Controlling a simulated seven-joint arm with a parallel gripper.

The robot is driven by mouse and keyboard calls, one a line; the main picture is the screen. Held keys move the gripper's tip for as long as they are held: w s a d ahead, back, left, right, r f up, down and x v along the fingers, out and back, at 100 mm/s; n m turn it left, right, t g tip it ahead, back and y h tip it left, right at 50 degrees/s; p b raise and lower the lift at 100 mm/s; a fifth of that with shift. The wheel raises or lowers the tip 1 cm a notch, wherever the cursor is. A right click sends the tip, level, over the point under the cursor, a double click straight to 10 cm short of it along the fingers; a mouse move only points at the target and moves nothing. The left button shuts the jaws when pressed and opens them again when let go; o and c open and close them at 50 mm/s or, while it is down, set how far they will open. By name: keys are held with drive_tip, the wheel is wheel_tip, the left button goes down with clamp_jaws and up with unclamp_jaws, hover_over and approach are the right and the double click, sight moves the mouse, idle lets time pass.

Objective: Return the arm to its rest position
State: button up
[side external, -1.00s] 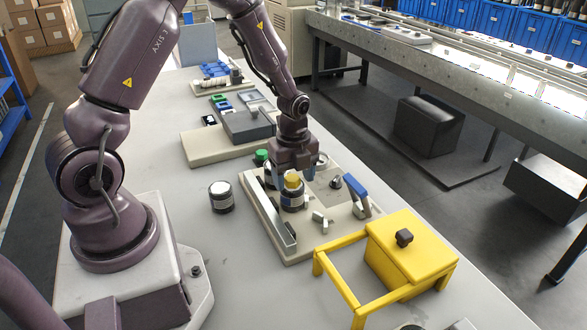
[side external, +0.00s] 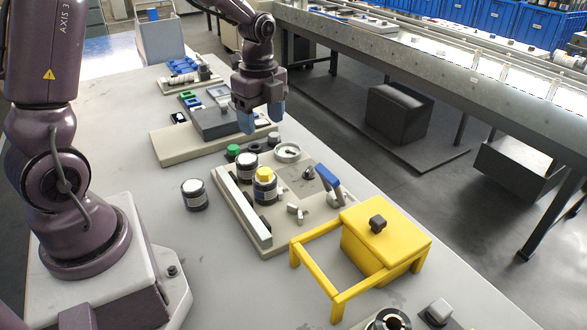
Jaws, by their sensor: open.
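My gripper (side external: 262,122) hangs in the air with its two blue fingertips apart and nothing between them. It is above and behind the beige base plate (side external: 285,222), clear of everything on it. On that plate stand a dark jar with a yellow cap (side external: 264,187) and a dark jar with a white top (side external: 247,166). A blue-handled clamp (side external: 328,180) and a round gauge-like part (side external: 287,152) are also on the plate. The rest position itself is not marked in the view.
A yellow frame with a box (side external: 380,240) stands at the front right. A lone dark jar (side external: 195,194) sits left of the plate. A second beige base with a grey block (side external: 215,122) lies behind. The air around my gripper looks open.

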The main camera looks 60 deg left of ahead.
drive_tip(key=s+d+r+n+t, duration=0.5)
drive_tip(key=s+d+r+n, duration=0.5)
drive_tip(key=s+r+n, duration=0.3)
drive_tip(key=shift+s+d+r+n+t, duration=0.25)
drive_tip(key=shift+s+n+t, duration=0.15)
drive_tip(key=shift+s+n, duration=0.6)
drive_tip(key=shift+w, duration=0.15)
